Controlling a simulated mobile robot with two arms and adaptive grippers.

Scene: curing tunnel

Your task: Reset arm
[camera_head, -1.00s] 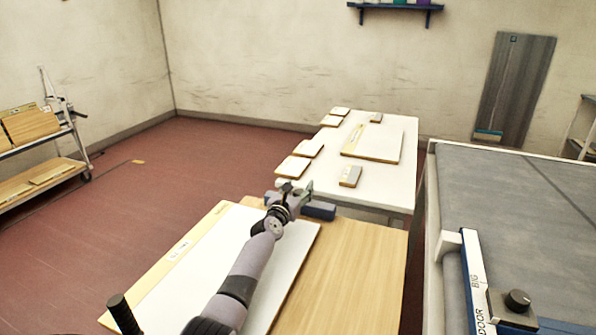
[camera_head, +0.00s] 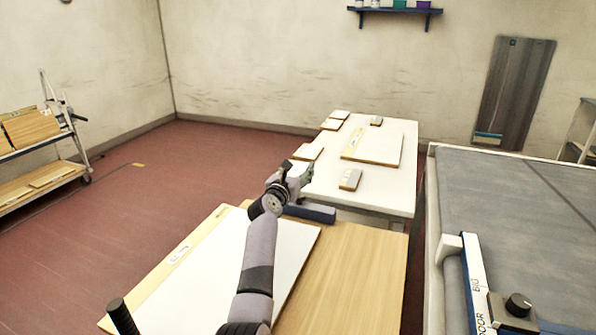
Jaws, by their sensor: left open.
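My left arm comes in from the bottom of the head view and reaches forward over the near wooden table (camera_head: 362,285). My left gripper (camera_head: 302,176) is at its far end, above the gap between the near table and the white table (camera_head: 385,198). It is open, and no object shows between its fingers. It covers part of the white table's left edge. A white panel (camera_head: 195,290) with a wood-coloured, labelled strip lies under the arm. My right gripper does not show.
Several small boards and a larger white board (camera_head: 372,146) lie on the white table. A dark blue block (camera_head: 312,214) sits at the near table's far edge. A grey-topped unit (camera_head: 510,210) stands at right. A shelved cart (camera_head: 45,165) stands at left, with open red floor between.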

